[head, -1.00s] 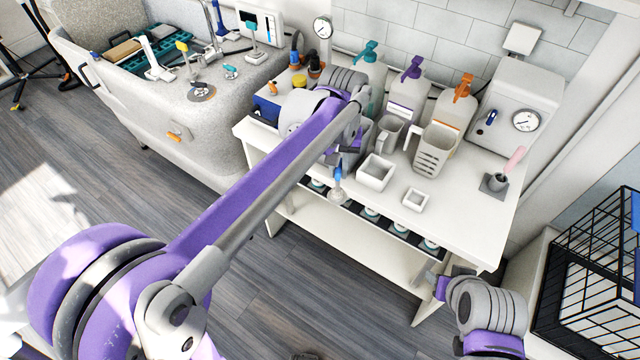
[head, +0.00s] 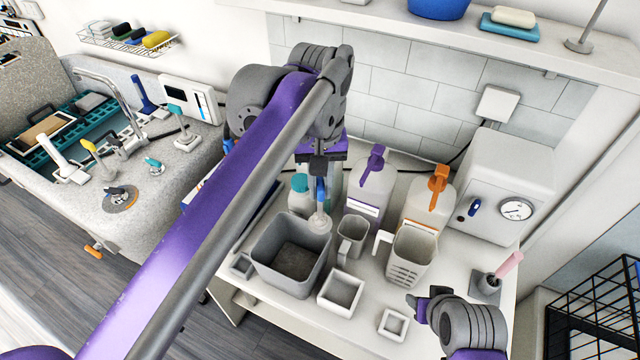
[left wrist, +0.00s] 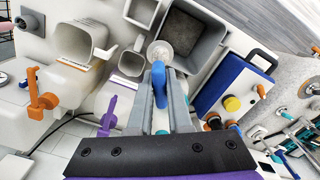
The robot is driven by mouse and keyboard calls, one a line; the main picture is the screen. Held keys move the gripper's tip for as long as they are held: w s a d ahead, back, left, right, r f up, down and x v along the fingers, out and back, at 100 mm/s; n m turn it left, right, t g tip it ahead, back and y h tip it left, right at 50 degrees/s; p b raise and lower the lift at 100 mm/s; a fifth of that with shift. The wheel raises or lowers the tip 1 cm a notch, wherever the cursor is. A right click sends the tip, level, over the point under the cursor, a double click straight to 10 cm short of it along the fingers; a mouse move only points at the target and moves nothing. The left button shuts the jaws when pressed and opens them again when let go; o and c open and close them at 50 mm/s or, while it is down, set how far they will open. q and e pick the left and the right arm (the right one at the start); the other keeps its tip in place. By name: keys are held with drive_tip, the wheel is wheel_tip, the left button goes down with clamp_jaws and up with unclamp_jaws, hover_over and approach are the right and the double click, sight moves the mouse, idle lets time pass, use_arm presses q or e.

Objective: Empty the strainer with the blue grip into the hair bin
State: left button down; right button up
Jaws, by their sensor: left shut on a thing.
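My left gripper (head: 319,172) is shut on the blue grip (head: 320,190) of a small strainer (head: 320,222). The strainer hangs upright below the fingers, its pale cup near the back right corner of the large grey bin (head: 262,262), likely the hair bin. In the left wrist view the blue grip (left wrist: 159,84) lies between the fingers, and the pale round cup (left wrist: 160,53) shows beside the rim of the bin (left wrist: 218,32). I cannot tell what the cup holds. My right gripper (head: 418,304) is over the table's front right, its jaw opening unclear.
Pump bottles (head: 371,190) stand behind. A wall shelf (head: 440,30) hangs above. A gauge box (head: 500,190) is at the right.

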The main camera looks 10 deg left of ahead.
use_arm(q)
drive_tip(key=shift+w, duration=0.15)
drive_tip(key=s+a+f+h+b, duration=0.1)
drive_tip(key=a+f+h, duration=0.1)
drive_tip(key=a+h, duration=0.2)
drive_tip(key=shift+s+a+t+b, duration=0.25)
drive_tip(key=shift+a+t+b, duration=0.1)
drive_tip(key=shift+a, duration=0.45)
use_arm(e)
drive_tip(key=shift+s+f, duration=0.4)
drive_tip(key=shift+f, duration=0.3)
drive_tip(key=shift+s+f, duration=0.35)
drive_tip(key=shift+f, duration=0.3)
use_arm(q)
drive_tip(key=shift+s+a+f+h+b, duration=0.1)
drive_tip(key=shift+a+h+b, duration=0.1)
drive_tip(key=shift+a+h, duration=0.25)
drive_tip(key=shift+s+a+f+h+b, duration=0.1)
drive_tip(key=shift+a+h+b, duration=0.05)
drive_tip(key=shift+a+h, duration=0.25)
use_arm(e)
drive_tip(key=shift+s+f, duration=0.2)
drive_tip(key=shift+f, duration=0.25)
use_arm(q)
drive_tip(key=shift+w, duration=0.1)
use_arm(e)
drive_tip(key=shift+w, duration=0.1)
